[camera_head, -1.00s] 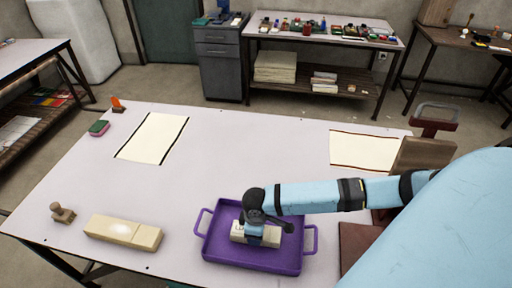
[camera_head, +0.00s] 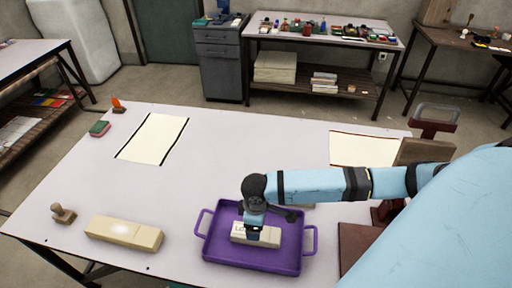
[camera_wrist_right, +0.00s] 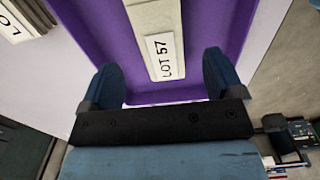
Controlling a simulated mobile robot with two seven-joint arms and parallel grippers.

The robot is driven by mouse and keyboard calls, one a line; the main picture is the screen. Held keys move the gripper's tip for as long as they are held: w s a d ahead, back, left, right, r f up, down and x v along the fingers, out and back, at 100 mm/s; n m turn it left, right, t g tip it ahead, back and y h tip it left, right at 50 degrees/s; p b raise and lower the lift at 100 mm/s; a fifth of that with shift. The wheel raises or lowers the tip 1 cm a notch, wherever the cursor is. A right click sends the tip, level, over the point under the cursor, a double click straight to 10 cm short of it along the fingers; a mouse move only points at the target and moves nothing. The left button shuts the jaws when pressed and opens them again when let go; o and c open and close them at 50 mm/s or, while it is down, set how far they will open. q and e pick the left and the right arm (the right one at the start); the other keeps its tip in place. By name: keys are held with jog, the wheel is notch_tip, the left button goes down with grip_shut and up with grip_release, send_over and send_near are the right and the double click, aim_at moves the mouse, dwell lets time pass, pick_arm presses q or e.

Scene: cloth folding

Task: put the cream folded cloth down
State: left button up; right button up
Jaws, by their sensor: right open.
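The cream folded cloth (camera_head: 268,238) lies in the purple tray (camera_head: 240,259) on the table. Its white label reads "LOT 57" in the right wrist view (camera_wrist_right: 165,56). My right gripper (camera_head: 255,228) is just above the cloth. In the right wrist view the two dark blue fingers (camera_wrist_right: 160,80) are spread wide, one on each side of the cloth, with visible gaps between. Part of the cloth is hidden behind the gripper in the head view. My left gripper is not in view.
A long cream block (camera_head: 123,232) and a wooden stamp (camera_head: 63,214) lie left of the tray. Two dark-edged cream sheets, left (camera_head: 153,138) and right (camera_head: 362,149), lie farther back. The middle of the table (camera_head: 235,155) is clear.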

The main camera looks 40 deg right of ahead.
notch_tip(320, 180, up, 6)
jog(key=f, duration=0.1)
jog(key=s+a+f+m+t+y, duration=0.1)
jog(key=s+a+f+t, duration=0.1)
jog(key=a+t, duration=0.1)
jog(key=s+a+f+m+t+y, duration=0.1)
jog(key=a+f+t+y, duration=0.1)
jog(key=a, duration=0.3)
jog(key=s+a+f+m+t+y, duration=0.1)
jog(key=s+a+f+t, duration=0.1)
jog(key=a+t, duration=0.1)
jog(key=shift+s+a+f+m+t+y, duration=0.15)
jog(key=shift+a+m+t, duration=0.05)
jog(key=shift+a, duration=0.25)
jog(key=shift+s+a+f+m+t+y, duration=0.15)
jog(key=shift+a+m+t, duration=0.05)
jog(key=shift+a, duration=0.25)
jog(key=shift+m+t+h, duration=0.5)
jog(key=shift+t+h, duration=0.1)
jog(key=shift+t, duration=0.3)
jog(key=s, duration=0.1)
jog(key=s+d, duration=0.1)
jog(key=s+d+f, duration=0.1)
jog(key=shift+s, duration=0.25)
jog(key=shift+s+d, duration=0.15)
jog(key=shift+r, duration=0.1)
